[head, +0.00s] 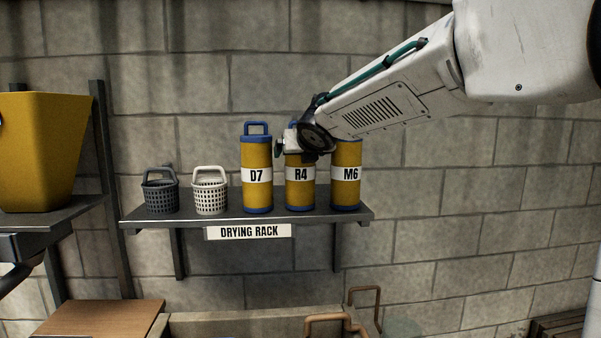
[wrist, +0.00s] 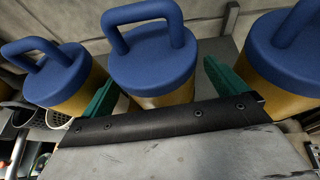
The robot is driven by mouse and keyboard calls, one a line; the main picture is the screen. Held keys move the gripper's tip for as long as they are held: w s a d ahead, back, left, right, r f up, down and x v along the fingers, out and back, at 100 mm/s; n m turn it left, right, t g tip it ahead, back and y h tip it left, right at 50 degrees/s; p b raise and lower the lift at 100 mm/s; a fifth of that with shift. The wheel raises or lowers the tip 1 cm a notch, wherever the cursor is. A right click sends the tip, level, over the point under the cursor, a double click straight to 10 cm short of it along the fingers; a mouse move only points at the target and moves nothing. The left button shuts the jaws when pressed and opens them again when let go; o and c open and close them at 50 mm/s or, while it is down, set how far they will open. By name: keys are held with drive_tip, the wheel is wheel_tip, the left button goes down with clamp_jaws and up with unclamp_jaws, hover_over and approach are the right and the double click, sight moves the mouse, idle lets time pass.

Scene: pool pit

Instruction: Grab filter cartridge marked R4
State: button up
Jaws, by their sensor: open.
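The filter cartridge marked R4 (head: 300,186) stands upright on the drying rack shelf, yellow with a blue base and a white label. My arm hides its top in the head view. In the wrist view its blue cap and loop handle (wrist: 152,60) show in the middle. My gripper (wrist: 165,88) is open, with one green finger on each side of the R4 cartridge, low near its cap. I cannot tell whether the fingers touch it. In the head view my gripper (head: 294,142) is at the top of R4.
Cartridge D7 (head: 257,190) stands close on the left and M6 (head: 346,188) close on the right. A white basket (head: 209,195) and a dark basket (head: 160,196) stand further left on the drying rack (head: 225,217). A yellow bin (head: 40,150) is at far left.

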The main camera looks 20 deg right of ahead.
drive_tip(key=shift+w+d+f, duration=0.1)
drive_tip(key=shift+w+f, duration=0.15)
drive_tip(key=shift+w, duration=0.3)
drive_tip(key=c, duration=1.3)
drive_tip(key=shift+r, duration=0.15)
